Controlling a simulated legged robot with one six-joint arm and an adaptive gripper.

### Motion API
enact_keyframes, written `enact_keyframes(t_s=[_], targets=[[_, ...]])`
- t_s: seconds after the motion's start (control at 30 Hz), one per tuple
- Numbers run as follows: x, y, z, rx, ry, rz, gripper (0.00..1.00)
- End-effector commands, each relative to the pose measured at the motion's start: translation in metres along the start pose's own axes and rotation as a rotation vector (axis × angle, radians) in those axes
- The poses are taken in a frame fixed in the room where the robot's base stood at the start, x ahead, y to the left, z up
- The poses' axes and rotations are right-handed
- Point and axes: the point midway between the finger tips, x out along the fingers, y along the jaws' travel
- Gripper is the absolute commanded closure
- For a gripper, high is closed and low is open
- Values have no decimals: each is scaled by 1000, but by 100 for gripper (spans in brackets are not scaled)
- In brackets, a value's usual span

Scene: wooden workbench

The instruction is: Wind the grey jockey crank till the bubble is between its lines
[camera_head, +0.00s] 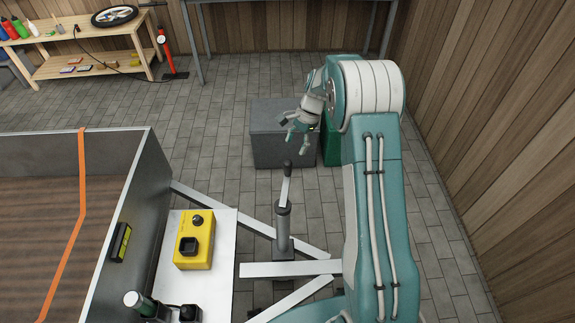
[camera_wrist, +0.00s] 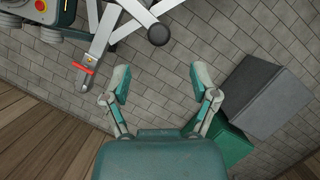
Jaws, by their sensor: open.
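The grey jockey crank (camera_head: 286,188) stands on top of the upright grey jockey post (camera_head: 283,228), its dark knob (camera_head: 287,164) at the upper end. In the wrist view the round black knob (camera_wrist: 158,35) lies ahead of my gripper (camera_wrist: 160,82), beyond the fingertips and apart from them. The fingers are spread and empty. In the head view my gripper (camera_head: 292,132) is above and behind the knob. The yellow-green level (camera_head: 120,243) is on the trailer's side wall. Its bubble and lines are too small to make out.
The trailer (camera_head: 150,190) with an orange strap (camera_head: 82,190) fills the left. A yellow box (camera_head: 196,240) sits on a white plate beside the post. Grey frame bars (camera_head: 290,269) surround the post's foot. A grey box (camera_head: 270,150) and a green box (camera_head: 330,150) stand behind.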

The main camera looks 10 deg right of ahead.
Motion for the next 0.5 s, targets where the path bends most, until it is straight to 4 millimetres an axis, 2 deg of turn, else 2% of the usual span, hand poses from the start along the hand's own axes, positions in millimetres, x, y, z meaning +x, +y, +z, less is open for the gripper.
enact_keyframes(t_s=[0.1, 0.3, 0.5], targets=[[25, 1, 0, 0, -2, 5, 24], [60, 1, 0, -1, -1, 3, 24], [81, 0, 0, -2, 0, 2, 24]])
